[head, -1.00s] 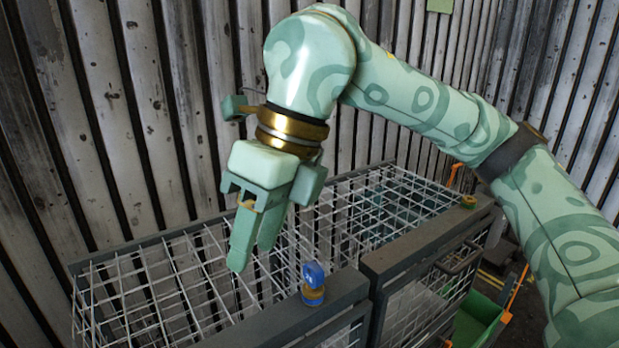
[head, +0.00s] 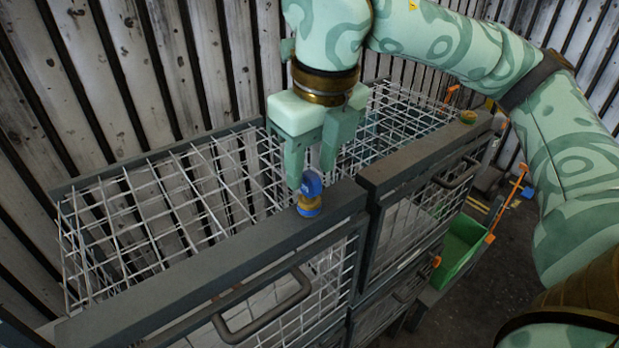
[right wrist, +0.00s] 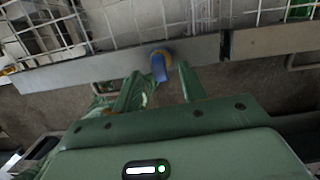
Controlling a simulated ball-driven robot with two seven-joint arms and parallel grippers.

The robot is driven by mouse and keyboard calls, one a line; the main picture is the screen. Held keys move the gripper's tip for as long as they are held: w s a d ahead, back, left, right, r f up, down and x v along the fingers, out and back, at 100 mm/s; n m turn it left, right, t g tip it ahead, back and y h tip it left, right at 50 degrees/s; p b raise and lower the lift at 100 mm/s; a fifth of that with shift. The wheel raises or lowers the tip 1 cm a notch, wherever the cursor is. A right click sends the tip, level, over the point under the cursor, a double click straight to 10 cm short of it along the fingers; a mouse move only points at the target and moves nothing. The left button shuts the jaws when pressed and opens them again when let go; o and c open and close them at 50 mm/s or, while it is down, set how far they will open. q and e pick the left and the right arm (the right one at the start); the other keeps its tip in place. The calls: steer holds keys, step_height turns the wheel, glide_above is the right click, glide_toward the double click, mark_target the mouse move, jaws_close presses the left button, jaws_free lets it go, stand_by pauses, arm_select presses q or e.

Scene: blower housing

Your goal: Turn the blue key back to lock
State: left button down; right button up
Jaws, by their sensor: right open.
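The blue key (head: 311,184) stands upright in a brass lock with a blue base (head: 309,207) on the dark top rail of the wire cage. My right gripper (head: 311,178) is open, pointing down just above and behind the key in the head view. In the right wrist view the blue key (right wrist: 159,68) shows just beyond the fingertips, between the two open fingers (right wrist: 158,75). I cannot tell whether either finger touches it. My left gripper is not in view.
The wire cage (head: 190,262) has a mesh top and a door with a dark handle (head: 262,309). Another brass lock (head: 468,117) sits on the farther rail (head: 420,160). A green bin (head: 458,245) stands at the right. A corrugated wall (head: 90,90) runs behind.

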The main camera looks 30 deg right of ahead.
mark_target(310, 174)
steer(key=shift+w+f, duration=0.15)
steer(key=shift+f, duration=0.6)
steer(key=shift+w+f, duration=0.1)
steer(key=shift+f, duration=0.65)
jaws_close()
